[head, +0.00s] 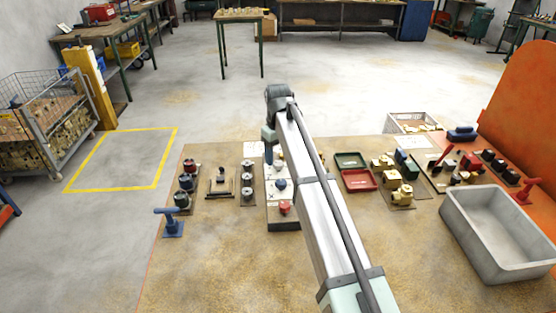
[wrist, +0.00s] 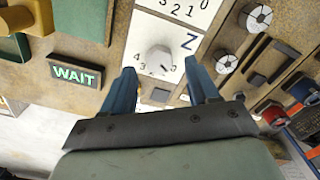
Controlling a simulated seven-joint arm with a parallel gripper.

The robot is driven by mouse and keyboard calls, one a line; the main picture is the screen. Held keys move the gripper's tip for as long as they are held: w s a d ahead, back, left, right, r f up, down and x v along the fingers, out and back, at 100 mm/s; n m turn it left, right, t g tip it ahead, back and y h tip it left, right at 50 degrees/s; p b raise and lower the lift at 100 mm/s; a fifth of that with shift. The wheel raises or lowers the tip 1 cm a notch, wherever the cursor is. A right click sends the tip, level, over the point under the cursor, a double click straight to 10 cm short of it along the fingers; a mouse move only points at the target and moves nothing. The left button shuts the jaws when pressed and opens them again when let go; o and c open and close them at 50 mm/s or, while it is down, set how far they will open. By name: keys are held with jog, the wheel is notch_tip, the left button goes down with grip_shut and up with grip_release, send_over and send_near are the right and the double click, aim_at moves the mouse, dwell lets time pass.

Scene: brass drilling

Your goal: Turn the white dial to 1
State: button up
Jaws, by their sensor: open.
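The white dial (wrist: 159,59) is a round knob on a white panel (wrist: 180,30) marked with a large Z, in the wrist view. Small digits ring it; 4 and 3 can be read at its left, the others are too small to be sure of. A small dark mark shows at its lower right edge; I cannot tell which number it points to. My gripper (wrist: 160,70) is open, its two blue fingers on either side of the dial in the picture. I see no contact. In the head view my gripper (head: 268,148) is over the far end of the panel, hiding part of it.
A blue knob (head: 280,184) and a red knob (head: 284,208) sit nearer on the panel. Grey round knobs (head: 248,178) stand to its left. A lit WAIT sign (wrist: 76,75) is left of the dial in the wrist view. A grey basin (head: 500,230) stands right.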

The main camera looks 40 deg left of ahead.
jog(key=shift+f, duration=1.15)
jog(key=c, duration=1)
